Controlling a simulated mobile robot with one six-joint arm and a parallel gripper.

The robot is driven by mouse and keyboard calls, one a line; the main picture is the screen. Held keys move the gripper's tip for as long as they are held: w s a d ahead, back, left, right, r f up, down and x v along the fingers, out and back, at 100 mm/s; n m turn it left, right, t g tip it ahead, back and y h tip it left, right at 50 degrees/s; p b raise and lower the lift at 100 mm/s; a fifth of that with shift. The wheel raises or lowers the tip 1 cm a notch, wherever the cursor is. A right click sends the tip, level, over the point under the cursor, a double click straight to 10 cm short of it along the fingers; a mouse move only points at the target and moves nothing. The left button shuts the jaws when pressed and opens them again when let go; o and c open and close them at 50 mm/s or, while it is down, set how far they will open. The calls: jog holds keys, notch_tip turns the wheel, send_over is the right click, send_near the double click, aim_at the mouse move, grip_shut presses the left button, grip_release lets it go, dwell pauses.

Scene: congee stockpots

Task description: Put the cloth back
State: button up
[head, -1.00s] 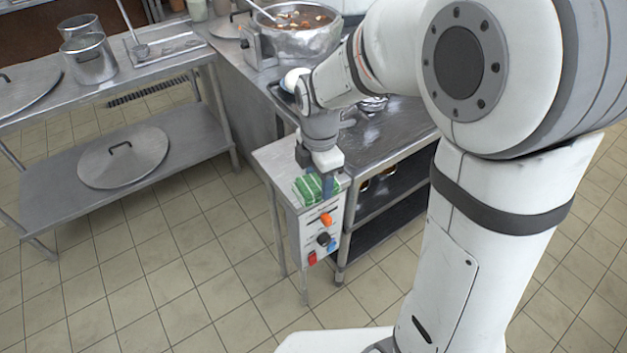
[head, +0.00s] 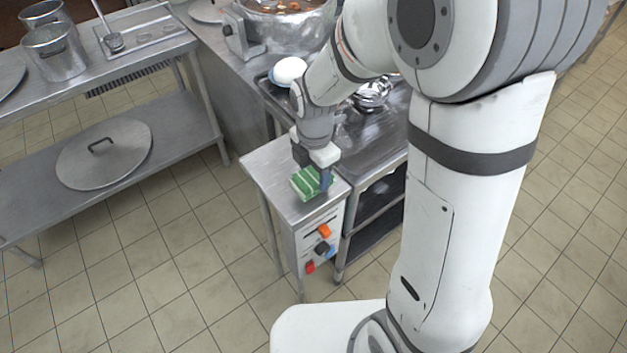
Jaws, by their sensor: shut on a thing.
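The green and white striped cloth (head: 306,184) is a folded block at the front of a small steel side table (head: 268,176). My gripper (head: 313,178) points down over that table and is shut on the cloth, with a dark finger showing on its right side. The cloth is at or just above the steel top; I cannot tell whether it touches. Part of the cloth is hidden behind the gripper.
A control panel with knobs (head: 323,248) is on the table's front. A steel counter with a large pot (head: 285,30) stands behind. A lower shelf at left holds a round lid (head: 104,160). The tiled floor between is clear.

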aim_at(313, 175)
jog(key=shift+s+a+f, duration=0.1)
jog(key=shift+f, duration=1.65)
jog(key=shift+f, duration=0.1)
jog(key=o, duration=1)
notch_tip(313, 175, up, 12)
jog(key=shift+r+p, duration=0.15)
jog(key=shift+p, duration=0.2)
jog(key=s+d+r+m, duration=0.1)
jog(key=s+d+m, duration=0.3)
jog(key=m, duration=0.4)
jog(key=s+d+r+m+t, duration=0.1)
jog(key=s+d+m, duration=0.3)
jog(key=m, duration=0.4)
jog(key=s+d+r+m+t, duration=0.1)
jog(key=s+d+m, duration=0.3)
jog(key=m, duration=0.4)
jog(key=shift+s+d+r+m, duration=0.2)
jog(key=shift+r+m, duration=0.2)
jog(key=shift+r, duration=0.25)
